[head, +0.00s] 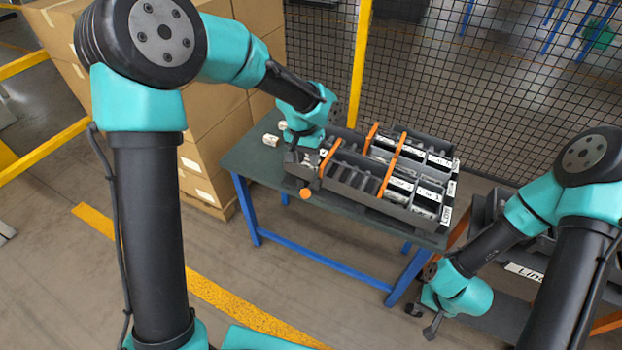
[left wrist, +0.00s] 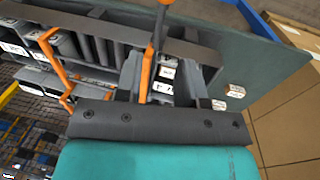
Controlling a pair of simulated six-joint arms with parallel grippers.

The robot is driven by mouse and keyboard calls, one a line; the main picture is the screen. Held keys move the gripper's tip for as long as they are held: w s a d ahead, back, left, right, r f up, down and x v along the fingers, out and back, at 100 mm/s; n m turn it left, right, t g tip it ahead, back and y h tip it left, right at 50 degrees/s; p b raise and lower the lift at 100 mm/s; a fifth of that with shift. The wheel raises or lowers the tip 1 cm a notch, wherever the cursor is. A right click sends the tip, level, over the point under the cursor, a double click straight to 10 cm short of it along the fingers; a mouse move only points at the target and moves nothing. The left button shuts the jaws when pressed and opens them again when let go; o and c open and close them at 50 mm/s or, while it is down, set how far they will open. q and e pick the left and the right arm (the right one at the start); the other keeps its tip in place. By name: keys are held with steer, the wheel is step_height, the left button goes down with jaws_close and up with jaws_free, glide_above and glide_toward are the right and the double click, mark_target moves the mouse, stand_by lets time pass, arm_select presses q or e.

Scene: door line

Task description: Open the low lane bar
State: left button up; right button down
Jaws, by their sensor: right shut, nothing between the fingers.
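A dark grey rack (head: 345,190) with several narrow lanes stands on the table, crossed by orange bars. One orange bar (head: 331,157) is at its left end beside my left gripper (head: 306,160). Two more bars, one further back (head: 371,138) and one nearer the middle (head: 392,165), lie to the right. An orange knob (head: 305,193) sticks out at the rack's front left. In the left wrist view, my left gripper (left wrist: 158,75) has its fingers apart, with an orange-ended lever (left wrist: 151,60) between them; contact is unclear. My right gripper (head: 432,327) is shut and empty, low beside the table.
The green-topped table (head: 250,155) has blue legs; small white labelled pieces (head: 271,139) lie on its left part. Cardboard boxes (head: 215,140) are stacked behind left. A mesh fence (head: 440,80) stands behind. A low dark rack (head: 490,215) stands at the right.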

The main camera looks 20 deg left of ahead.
mark_target(312, 183)
arm_select(q)
steer(key=f, duration=0.5)
steer(key=d+f, duration=0.1)
steer(key=f, duration=0.2)
steer(key=shift+s+f, duration=0.15)
steer(key=shift+f, duration=0.2)
jaws_close()
